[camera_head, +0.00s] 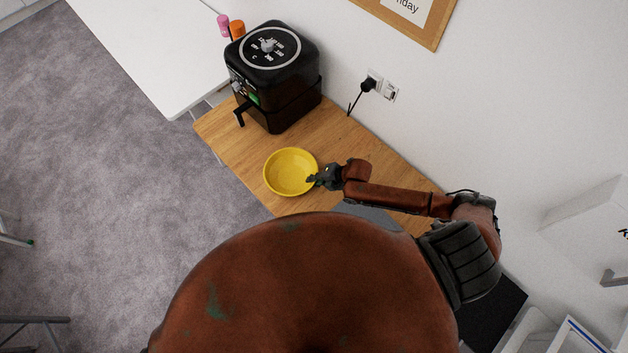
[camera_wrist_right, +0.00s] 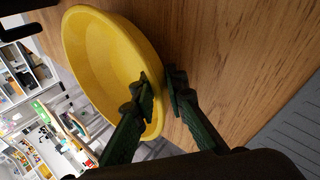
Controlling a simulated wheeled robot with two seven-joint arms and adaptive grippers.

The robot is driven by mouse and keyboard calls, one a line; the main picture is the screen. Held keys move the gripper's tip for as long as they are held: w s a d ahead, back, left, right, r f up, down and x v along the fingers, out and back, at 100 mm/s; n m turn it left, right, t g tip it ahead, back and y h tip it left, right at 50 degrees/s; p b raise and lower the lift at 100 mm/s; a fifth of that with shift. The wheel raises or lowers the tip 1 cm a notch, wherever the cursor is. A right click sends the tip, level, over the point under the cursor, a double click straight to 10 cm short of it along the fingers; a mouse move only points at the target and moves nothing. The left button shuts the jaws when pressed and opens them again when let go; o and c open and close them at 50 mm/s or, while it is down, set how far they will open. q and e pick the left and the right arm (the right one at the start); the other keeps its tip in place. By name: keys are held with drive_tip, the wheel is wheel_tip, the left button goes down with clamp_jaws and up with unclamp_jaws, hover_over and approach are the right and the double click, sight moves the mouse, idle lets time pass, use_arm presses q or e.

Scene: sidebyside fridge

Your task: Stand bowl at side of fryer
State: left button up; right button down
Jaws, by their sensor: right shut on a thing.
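The yellow bowl (camera_head: 289,171) is upright on or just above the wooden counter (camera_head: 222,128), a short way in front of the black fryer (camera_head: 271,85). My right gripper (camera_head: 314,180) is shut on the bowl's rim at its right side. In the right wrist view the bowl (camera_wrist_right: 100,60) has one finger inside its wall and one outside, and the fingertips (camera_wrist_right: 163,88) pinch the rim. I cannot tell for certain whether the bowl's base touches the wood. My left gripper is not in view.
A white table (camera_head: 150,45) adjoins the counter at the left, with pink (camera_head: 223,25) and orange (camera_head: 237,29) items behind the fryer. A plug and socket (camera_head: 378,85) are on the wall. Bare wood lies between bowl and fryer.

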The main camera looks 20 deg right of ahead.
drive_tip(key=c, duration=1.9)
unclamp_jaws()
drive_tip(key=shift+c, duration=0.2)
drive_tip(key=v, duration=1.2)
drive_tip(key=shift+b, duration=0.35)
